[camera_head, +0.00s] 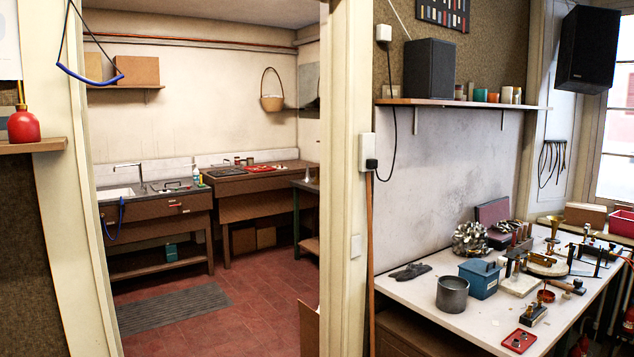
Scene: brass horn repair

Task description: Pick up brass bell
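I cannot single out the brass bell with certainty. A small gold-coloured flared piece (552,224) stands upright near the back of the white workbench (425,298) at the right, and it may be the bell. It is small in the view and partly crowded by tools around it. Neither of my grippers shows in the head view.
The workbench holds a grey metal pot (452,295), a blue box (479,279), a red tray (519,341), dark gloves (410,271) and several tools. A doorway with a pale post (345,180) opens left onto a room with a sink. Its red floor (255,295) is mostly clear.

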